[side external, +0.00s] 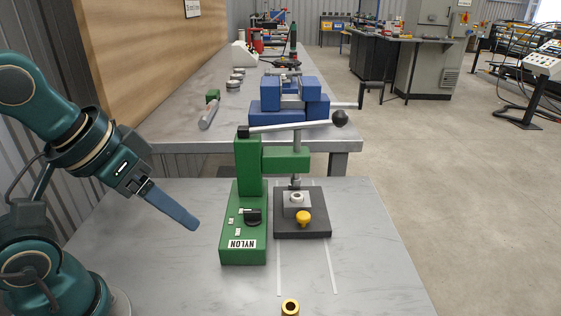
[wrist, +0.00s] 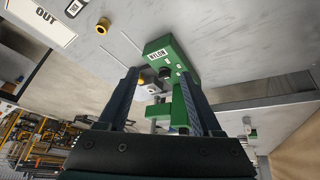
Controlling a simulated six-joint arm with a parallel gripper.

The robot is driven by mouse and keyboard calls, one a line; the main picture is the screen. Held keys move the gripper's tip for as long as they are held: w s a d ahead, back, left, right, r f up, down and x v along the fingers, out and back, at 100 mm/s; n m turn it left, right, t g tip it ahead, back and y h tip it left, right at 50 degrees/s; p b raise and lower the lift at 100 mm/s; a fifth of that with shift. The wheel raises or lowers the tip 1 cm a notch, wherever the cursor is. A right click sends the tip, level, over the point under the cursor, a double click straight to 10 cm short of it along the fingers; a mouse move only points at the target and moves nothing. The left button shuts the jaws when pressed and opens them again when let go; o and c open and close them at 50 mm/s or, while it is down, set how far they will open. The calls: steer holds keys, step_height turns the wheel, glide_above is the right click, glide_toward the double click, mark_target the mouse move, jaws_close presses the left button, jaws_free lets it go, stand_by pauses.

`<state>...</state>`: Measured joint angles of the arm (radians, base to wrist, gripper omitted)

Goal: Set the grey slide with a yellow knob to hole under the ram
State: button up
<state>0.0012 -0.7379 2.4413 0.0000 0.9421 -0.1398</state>
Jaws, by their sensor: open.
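The dark grey slide (side external: 317,228) lies flat on the table beside the green press (side external: 243,215). Its yellow knob (side external: 303,218) is at its near side, and a lighter grey block with a pale ring (side external: 297,199) sits on it, below the ram (side external: 296,182). Whether a hole lines up with the ram I cannot tell. My gripper (side external: 187,222) is open and empty, in the air left of the press, apart from everything. In the wrist view the press and the yellow knob (wrist: 141,81) show between the fingers; the slide is partly hidden.
The press's lever with a black ball (side external: 340,118) reaches right above the slide. Two pale lines (side external: 332,270) run forward from the slide. A brass ring (side external: 290,307) stands at the front edge. A blue vise (side external: 289,98) is behind.

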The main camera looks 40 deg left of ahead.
steer(key=shift+s+f, duration=0.15)
steer(key=shift+f, duration=0.05)
stand_by(0.3)
steer(key=w+a+r+n+y, duration=0.1)
steer(key=w+a+r+n, duration=0.1)
steer(key=w+r+n, duration=0.45)
steer(key=n+g+y, duration=0.3)
steer(key=n, duration=0.1)
glide_above(303, 215)
steer(key=s+d, duration=0.1)
steer(key=d, duration=0.1)
step_height(303, 215, down, 15)
steer(key=shift+x, duration=2.2)
steer(key=shift+s, duration=0.1)
